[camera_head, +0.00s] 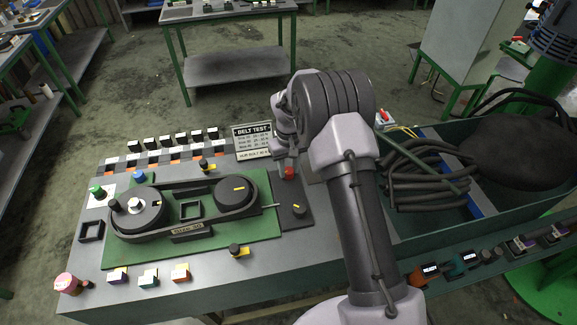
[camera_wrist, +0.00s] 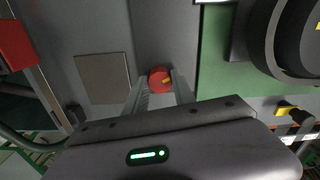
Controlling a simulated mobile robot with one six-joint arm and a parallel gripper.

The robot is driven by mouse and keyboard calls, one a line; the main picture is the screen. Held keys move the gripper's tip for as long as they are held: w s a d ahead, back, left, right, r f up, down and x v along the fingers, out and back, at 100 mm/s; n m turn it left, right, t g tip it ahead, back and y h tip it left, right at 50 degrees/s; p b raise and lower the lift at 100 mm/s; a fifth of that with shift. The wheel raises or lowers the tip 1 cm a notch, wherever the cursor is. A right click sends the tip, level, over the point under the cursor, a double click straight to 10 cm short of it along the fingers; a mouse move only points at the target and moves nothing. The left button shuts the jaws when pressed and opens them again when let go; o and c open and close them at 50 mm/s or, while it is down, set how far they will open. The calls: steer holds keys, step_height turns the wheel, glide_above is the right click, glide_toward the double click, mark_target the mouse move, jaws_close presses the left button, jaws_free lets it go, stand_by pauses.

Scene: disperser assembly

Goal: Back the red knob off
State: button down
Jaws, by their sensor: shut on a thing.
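The red knob (camera_head: 289,173) stands on a dark plate (camera_head: 295,213) to the right of the green belt board. My gripper (camera_wrist: 158,88) is shut on the knob, one finger on each side. In the head view my gripper (camera_head: 288,158) comes down on the knob from above, and the arm hides part of the area behind it.
A green board (camera_head: 265,222) with two belt pulleys lies to the left. A "BELT TEST" sign (camera_head: 253,140) stands just behind left. A bin of black hoses (camera_head: 425,178) is at the right.

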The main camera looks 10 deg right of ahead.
mark_target(289, 170)
steer(key=n+p, duration=0.1)
steer(key=n, duration=0.4)
steer(key=shift+r, duration=0.1)
steer(key=shift+w+n+p, duration=0.1)
steer(key=shift+n+p, duration=0.55)
steer(key=shift+n, duration=1.85)
steer(key=c, duration=1)
jaws_free()
steer(key=shift+c, duration=0.2)
step_height(289, 170, up, 17)
steer(key=p, duration=0.2)
steer(key=shift+r+p, duration=0.15)
steer(key=shift+p, duration=0.25)
